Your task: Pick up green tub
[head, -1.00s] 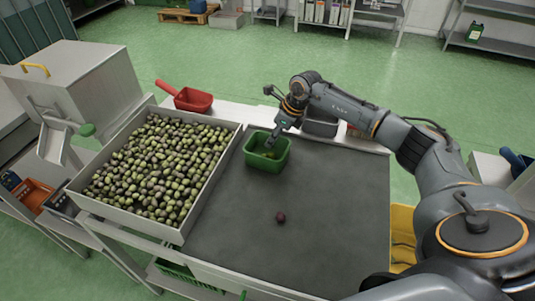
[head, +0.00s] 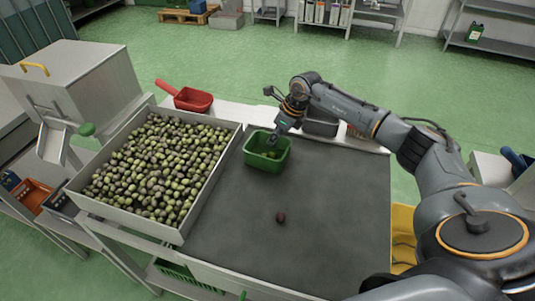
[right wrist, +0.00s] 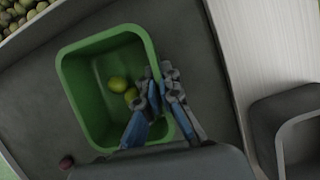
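The green tub (head: 254,160) stands upright at the back left of the dark table mat, close to the olive tray. A few green olives (right wrist: 120,86) lie inside it. My right gripper (head: 274,137) reaches down at the tub's back right side. In the right wrist view, its fingers (right wrist: 160,92) straddle the tub's rim, one inside and one outside, and look closed on the wall. The tub's base appears to rest on the mat; I see no clear gap under it. My left gripper is not in view.
A tray (head: 205,215) full of olives stands left of the tub. One dark olive (head: 281,218) lies on the mat (head: 335,200). A red scoop (head: 193,100) lies behind the tray. A grey container (head: 321,127) stands behind the arm. The mat's front and right are mostly clear.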

